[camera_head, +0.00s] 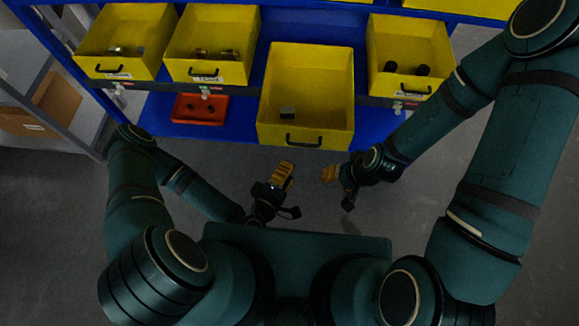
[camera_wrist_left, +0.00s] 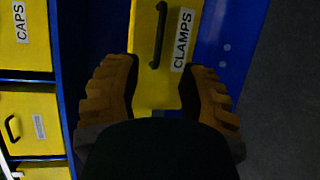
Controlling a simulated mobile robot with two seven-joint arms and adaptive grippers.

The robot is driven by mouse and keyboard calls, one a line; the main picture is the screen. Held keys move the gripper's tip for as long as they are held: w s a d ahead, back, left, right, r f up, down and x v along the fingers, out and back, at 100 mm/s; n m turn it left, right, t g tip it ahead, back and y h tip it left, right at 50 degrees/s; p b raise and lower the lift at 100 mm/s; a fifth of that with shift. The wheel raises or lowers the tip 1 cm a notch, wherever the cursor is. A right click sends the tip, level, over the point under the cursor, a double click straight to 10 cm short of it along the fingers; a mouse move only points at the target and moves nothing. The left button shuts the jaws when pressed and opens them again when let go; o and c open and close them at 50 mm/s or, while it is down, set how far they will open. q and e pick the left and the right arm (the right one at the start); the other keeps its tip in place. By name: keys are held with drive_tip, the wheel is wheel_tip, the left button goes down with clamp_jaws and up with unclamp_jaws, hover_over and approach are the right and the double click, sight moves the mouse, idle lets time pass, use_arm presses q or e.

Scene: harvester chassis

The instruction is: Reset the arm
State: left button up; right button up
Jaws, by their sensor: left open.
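My left gripper (camera_head: 282,176) is in front of the blue rack, below the front of the pulled-out yellow bin (camera_head: 305,137). In the left wrist view my left gripper (camera_wrist_left: 160,68) has its two ridged orange fingers wide apart, with nothing held between them. Beyond them is a yellow bin front labelled CLAMPS (camera_wrist_left: 147,90), with a black handle. My right gripper (camera_head: 330,174) is beside the left one, a little to its right and apart from it. Its fingers overlap in the view, so their opening is unclear.
Yellow bins stand on the blue rack (camera_head: 180,131): two at left (camera_head: 127,40) (camera_head: 212,45) and one at right (camera_head: 408,50), with small dark or metal parts. A red tray (camera_head: 200,108) sits lower. A grey shelf with a cardboard box (camera_head: 42,105) is at far left. Floor shows below the rack.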

idle(0.5)
use_arm(q)
drive_tip(key=s+a+r+m+g+y, duration=0.2)
drive_tip(key=a+m+g, duration=0.3)
drive_tip(key=m+g, duration=0.7)
drive_tip(key=shift+a+r+m+g, duration=0.35)
drive_tip(key=shift+r+g, duration=0.25)
drive_tip(key=shift+r, duration=0.1)
